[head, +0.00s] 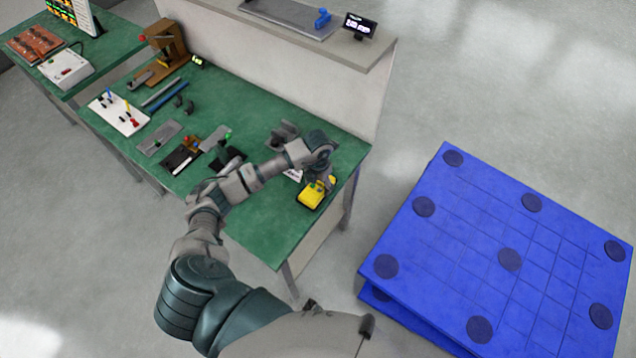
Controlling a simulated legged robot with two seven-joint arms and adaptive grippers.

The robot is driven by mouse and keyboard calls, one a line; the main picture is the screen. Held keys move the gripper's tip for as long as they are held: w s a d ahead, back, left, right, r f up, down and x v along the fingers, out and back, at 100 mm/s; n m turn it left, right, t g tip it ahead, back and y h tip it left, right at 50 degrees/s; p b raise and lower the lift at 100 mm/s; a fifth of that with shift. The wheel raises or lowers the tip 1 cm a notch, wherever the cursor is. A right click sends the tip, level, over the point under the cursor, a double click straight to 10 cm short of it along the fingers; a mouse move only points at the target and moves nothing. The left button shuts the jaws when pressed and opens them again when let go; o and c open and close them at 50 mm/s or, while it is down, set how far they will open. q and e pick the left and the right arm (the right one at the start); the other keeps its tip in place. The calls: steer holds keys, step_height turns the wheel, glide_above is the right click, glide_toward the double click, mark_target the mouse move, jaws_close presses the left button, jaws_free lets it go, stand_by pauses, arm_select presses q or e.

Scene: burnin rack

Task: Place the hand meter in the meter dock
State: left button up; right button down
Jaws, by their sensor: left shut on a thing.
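The hand meter (311,198) is a yellow block at the right end of the green bench. My left arm reaches over the bench from below, and my left gripper (321,182) points down, shut on the meter. I cannot tell whether the meter touches the bench top. A dark grey stand-like piece (282,136) stands just behind my left wrist; it may be the meter dock, but I cannot tell for sure. A white label or card (293,174) shows partly beside the gripper, the rest hidden by my arm. My right gripper is out of view.
The green bench (240,95) carries a white board with coloured pegs (118,113), a brown wooden stand (165,48) and several small tools on the left. A raised shelf (290,35) with a small display (359,26) runs behind. A blue pallet (470,240) lies right.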

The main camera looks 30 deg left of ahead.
mark_target(318, 184)
arm_select(q)
steer(key=shift+w+a+f, duration=0.1)
steer(key=shift+w+a, duration=0.2)
steer(key=shift+w, duration=0.2)
steer(key=shift+w+a, duration=0.3)
steer(key=shift+w, duration=0.2)
steer(key=shift+w+f, duration=0.1)
steer(key=shift+f, duration=0.05)
step_height(318, 184, down, 3)
steer(key=shift+f, duration=0.1)
steer(key=o, duration=1.4)
steer(key=shift+f, duration=0.1)
step_height(318, 184, up, 12)
steer(key=shift+r, duration=0.1)
